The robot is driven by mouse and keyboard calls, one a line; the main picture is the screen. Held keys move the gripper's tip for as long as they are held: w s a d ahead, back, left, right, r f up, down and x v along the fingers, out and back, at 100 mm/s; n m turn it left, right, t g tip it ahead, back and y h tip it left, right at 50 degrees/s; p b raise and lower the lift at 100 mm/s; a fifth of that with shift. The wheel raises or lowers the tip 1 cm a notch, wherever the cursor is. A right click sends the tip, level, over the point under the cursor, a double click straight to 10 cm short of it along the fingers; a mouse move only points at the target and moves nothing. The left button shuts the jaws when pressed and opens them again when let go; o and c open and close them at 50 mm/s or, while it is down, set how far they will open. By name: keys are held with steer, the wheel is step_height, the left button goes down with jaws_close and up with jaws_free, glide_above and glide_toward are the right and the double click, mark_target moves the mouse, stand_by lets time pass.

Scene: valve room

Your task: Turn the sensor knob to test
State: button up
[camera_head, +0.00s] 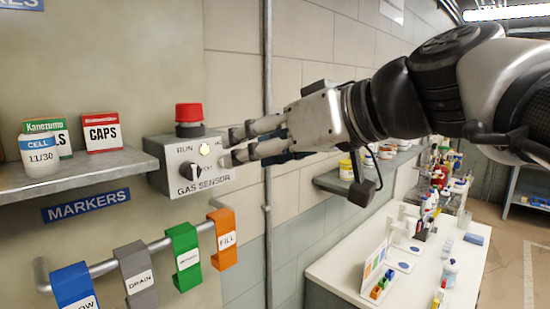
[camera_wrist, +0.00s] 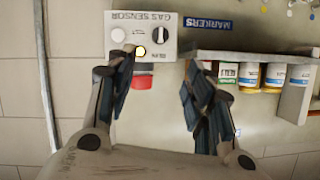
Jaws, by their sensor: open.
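The grey gas sensor box (camera_head: 165,185) is on the wall at the end of the shelf. Its black knob (camera_head: 187,170) sits on the front, below the RUN mark, with a lit yellow lamp (camera_head: 204,149) above it to the right. A red button (camera_head: 189,113) tops the box. My gripper (camera_head: 234,146) is open and empty, right of the box, fingers pointing at it. In the wrist view the box (camera_wrist: 170,18) appears upside down, beyond my spread fingers (camera_wrist: 160,76). No contact with the knob shows.
Below is a rail (camera_head: 104,268) with coloured tags. A vertical pipe (camera_head: 267,225) runs behind my gripper. A second shelf (camera_head: 330,181) and a cluttered white bench (camera_head: 340,265) stand right.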

mark_target(194, 171)
steer(key=x, duration=1.6)
steer(key=shift+a+f, duration=0.15)
steer(key=shift+f, duration=0.05)
steer(key=shift+c, duration=0.4)
steer(key=c, duration=1)
